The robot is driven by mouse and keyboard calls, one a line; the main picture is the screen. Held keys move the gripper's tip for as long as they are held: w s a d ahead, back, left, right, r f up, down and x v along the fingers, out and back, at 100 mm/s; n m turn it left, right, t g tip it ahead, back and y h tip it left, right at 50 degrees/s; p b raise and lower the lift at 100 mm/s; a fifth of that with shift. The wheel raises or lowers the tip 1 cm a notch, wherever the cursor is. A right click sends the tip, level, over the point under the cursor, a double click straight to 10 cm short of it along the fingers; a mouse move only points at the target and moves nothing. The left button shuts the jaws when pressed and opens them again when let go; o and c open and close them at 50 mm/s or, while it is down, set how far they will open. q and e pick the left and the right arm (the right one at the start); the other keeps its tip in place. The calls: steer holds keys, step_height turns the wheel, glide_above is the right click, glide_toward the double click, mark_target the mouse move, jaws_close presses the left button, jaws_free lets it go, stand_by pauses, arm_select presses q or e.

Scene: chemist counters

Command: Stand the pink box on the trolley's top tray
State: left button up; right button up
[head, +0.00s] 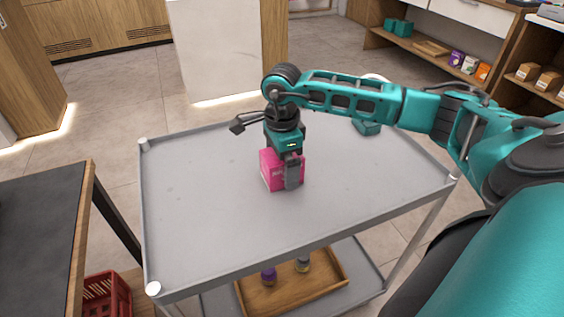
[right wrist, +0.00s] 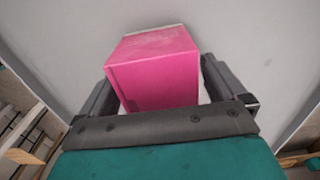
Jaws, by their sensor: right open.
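The pink box (head: 270,169) stands upright on the trolley's grey top tray (head: 205,220), near its middle. My right gripper (head: 292,178) reaches down over the box from above, and one finger hides part of its front. In the right wrist view the pink box (right wrist: 155,72) lies between the two fingers of my right gripper (right wrist: 175,95). The jaws are open, with a narrow gap showing at the right side of the box; contact on the left side is hard to tell. My left gripper is in neither view.
A wooden tray (head: 325,283) with small bottles sits on the trolley's lower shelf. A dark-topped counter (head: 40,225) stands at the left, with a red crate (head: 106,294) below. Shelves with small boxes are at the upper right.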

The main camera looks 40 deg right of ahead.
steer(key=shift+r, duration=0.55)
step_height(320, 180, up, 11)
steer(key=shift+f+p, duration=0.2)
steer(key=shift+p, duration=0.85)
steer(key=shift+r, duration=0.35)
